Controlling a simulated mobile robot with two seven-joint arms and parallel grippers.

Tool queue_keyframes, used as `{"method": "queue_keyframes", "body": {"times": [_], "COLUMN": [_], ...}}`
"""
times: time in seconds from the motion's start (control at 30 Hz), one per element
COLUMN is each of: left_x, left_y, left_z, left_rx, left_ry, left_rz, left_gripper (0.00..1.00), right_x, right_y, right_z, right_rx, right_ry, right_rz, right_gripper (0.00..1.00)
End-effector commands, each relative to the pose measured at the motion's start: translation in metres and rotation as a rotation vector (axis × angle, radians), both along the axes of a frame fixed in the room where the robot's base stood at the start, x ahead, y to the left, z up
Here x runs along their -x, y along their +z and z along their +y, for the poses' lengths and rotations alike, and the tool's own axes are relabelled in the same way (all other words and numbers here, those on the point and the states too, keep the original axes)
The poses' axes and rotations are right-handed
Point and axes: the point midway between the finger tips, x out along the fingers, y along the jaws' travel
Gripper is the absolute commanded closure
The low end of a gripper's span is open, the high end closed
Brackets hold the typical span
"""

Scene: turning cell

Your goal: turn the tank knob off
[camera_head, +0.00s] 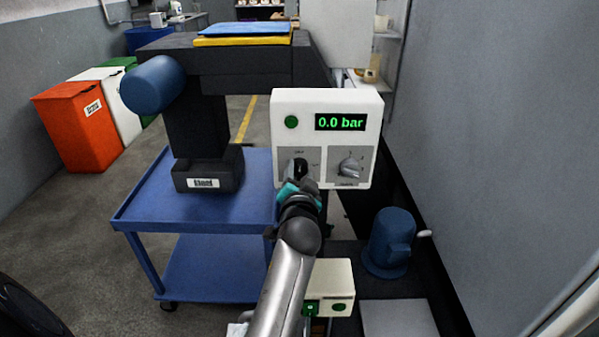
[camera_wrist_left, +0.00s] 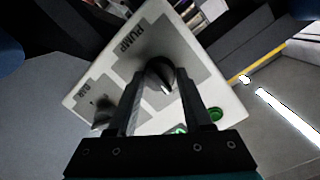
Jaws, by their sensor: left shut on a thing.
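A white control panel (camera_head: 327,103) faces me with a lit display (camera_head: 340,122) that reads 0.0 bar and a green round button (camera_head: 291,122). Its left knob (camera_head: 299,166) is dark; its right knob (camera_head: 349,166) is grey. My left gripper (camera_head: 298,186) is at the left knob, and its jaws are closed on it. In the left wrist view the two fingers (camera_wrist_left: 162,88) stand on either side of this knob (camera_wrist_left: 160,74), beside the label PUMP. I read no "tank" label. The other knob (camera_wrist_left: 103,114) is free. My right gripper is out of view.
A blue cart (camera_head: 140,208) with a dark machine arm on it stands to the left. A blue rounded unit (camera_head: 390,240) and a small cream box (camera_head: 335,280) with green buttons are below the panel. A grey wall (camera_head: 500,130) closes the right side.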

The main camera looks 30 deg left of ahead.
Motion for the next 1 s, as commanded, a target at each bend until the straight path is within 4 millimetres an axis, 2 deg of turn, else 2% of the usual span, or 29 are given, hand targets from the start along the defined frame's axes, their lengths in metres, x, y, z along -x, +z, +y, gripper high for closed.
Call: {"method": "queue_keyframes", "body": {"times": [0.2, 0.7, 0.73, 0.97, 1.0], "left_x": [-0.0001, -0.0001, -0.0001, 0.0000, -0.0001], "left_y": [-0.0006, -0.0007, -0.0007, -0.0004, -0.0004], "left_z": [-0.0008, -0.0007, -0.0007, -0.0003, -0.0002], "left_rx": [0.050, 0.063, 0.063, 0.061, 0.060], "left_ry": [-0.002, -0.001, -0.001, -0.001, -0.001], "left_rz": [-0.028, -0.036, -0.036, -0.036, -0.035], "left_gripper": [1.00, 1.00, 0.46, 0.21, 0.20], "right_x": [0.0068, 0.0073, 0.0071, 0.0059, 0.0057], "right_y": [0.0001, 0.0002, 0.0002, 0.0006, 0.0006], "right_z": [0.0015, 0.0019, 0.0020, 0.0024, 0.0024], "right_rx": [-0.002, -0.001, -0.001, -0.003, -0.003], "right_ry": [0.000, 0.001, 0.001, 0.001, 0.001], "right_rz": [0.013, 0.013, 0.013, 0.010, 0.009], "right_gripper": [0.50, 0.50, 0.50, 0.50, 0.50]}}
